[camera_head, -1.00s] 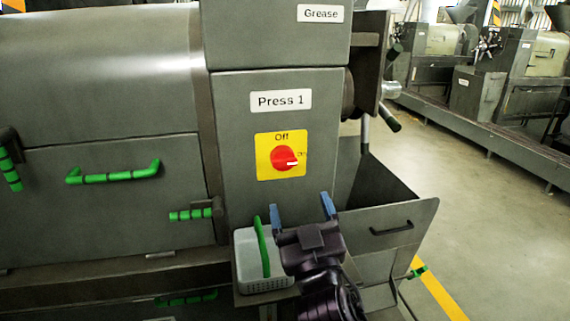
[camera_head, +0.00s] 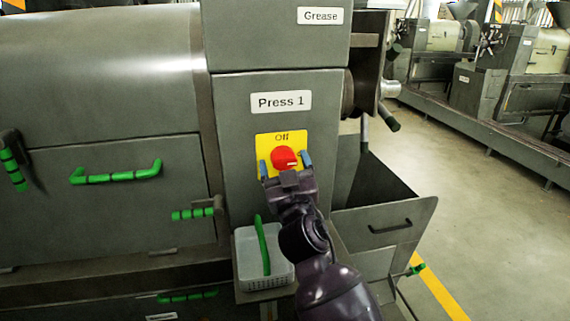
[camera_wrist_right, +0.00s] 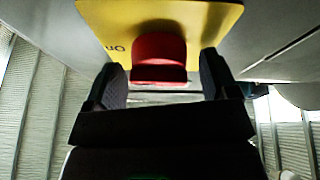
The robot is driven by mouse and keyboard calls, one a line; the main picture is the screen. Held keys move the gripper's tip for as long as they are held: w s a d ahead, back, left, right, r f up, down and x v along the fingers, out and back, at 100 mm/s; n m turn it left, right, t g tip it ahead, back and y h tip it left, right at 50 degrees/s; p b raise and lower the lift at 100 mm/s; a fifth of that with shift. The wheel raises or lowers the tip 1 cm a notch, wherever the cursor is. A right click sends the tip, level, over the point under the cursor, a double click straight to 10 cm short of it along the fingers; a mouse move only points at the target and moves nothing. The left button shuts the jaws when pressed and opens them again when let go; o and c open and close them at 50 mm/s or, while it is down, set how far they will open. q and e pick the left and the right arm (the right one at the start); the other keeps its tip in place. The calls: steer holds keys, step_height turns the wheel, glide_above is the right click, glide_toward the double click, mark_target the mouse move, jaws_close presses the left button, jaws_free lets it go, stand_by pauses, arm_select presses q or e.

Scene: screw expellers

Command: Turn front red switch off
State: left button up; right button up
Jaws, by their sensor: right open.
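The red switch (camera_head: 284,157) sits on a yellow plate (camera_head: 268,143) on the grey front of Press 1. "Off" is printed at the top of the plate, and the knob's white mark points to the right. My right gripper (camera_head: 284,162) is open, with its blue-tipped fingers on the left and right of the knob. In the right wrist view the red switch (camera_wrist_right: 159,57) stands between the two dark fingers (camera_wrist_right: 160,85), with gaps visible at both sides. "On" shows on the plate's left there. My left gripper is not in view.
A light grey basket (camera_head: 265,275) with a green handle stands on a ledge below the switch. A grey open hopper (camera_head: 385,225) with a black handle is to the right. Green-handled doors (camera_head: 115,175) are at the left.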

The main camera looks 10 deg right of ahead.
steer(key=shift+c, duration=0.3)
steer(key=c, duration=0.8)
